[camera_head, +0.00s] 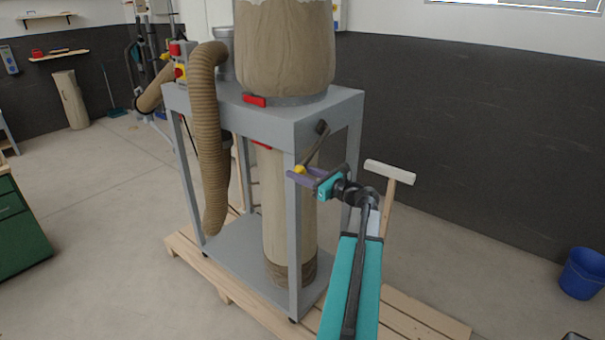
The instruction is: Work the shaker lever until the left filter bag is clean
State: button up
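A tan, dusty-looking filter bag (285,45) stands on top of a grey metal frame (235,108), cut off by the upper picture edge. No second upper bag shows. The shaker lever (314,146) hangs from a dark pivot at the frame's right corner, slanting down left to a yellow knob (299,169). My gripper (303,177), with purple fingers, is right at the knob. The fingers overlap it in the picture; whether they are closed on it is too small to tell.
A lower tan bag (275,210) hangs inside the frame, which stands on a wooden pallet (425,318). A ribbed hose (207,130) runs down the left side. A pale T-shaped wooden piece (390,172) stands behind my arm. A blue bucket (584,273) sits far right on open floor.

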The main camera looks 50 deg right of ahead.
dwell(0.3)
jog(key=d+f+b, duration=0.1)
jog(key=f, duration=0.1)
jog(key=d+f+b, duration=0.1)
jog(key=d+f, duration=0.1)
jog(key=shift+d+f, duration=0.2)
jog(key=shift+f, duration=0.05)
dwell(0.5)
jog(key=shift+d+f+b, duration=0.2)
jog(key=shift+d+f, duration=0.3)
jog(key=shift+d, duration=0.3)
jog(key=shift+d+f+b, duration=0.25)
jog(key=shift+d+f, duration=0.25)
jog(key=shift+d, duration=0.3)
jog(key=shift+d+f+b, duration=0.2)
jog(key=shift+d+f, duration=0.3)
jog(key=shift+d, duration=0.3)
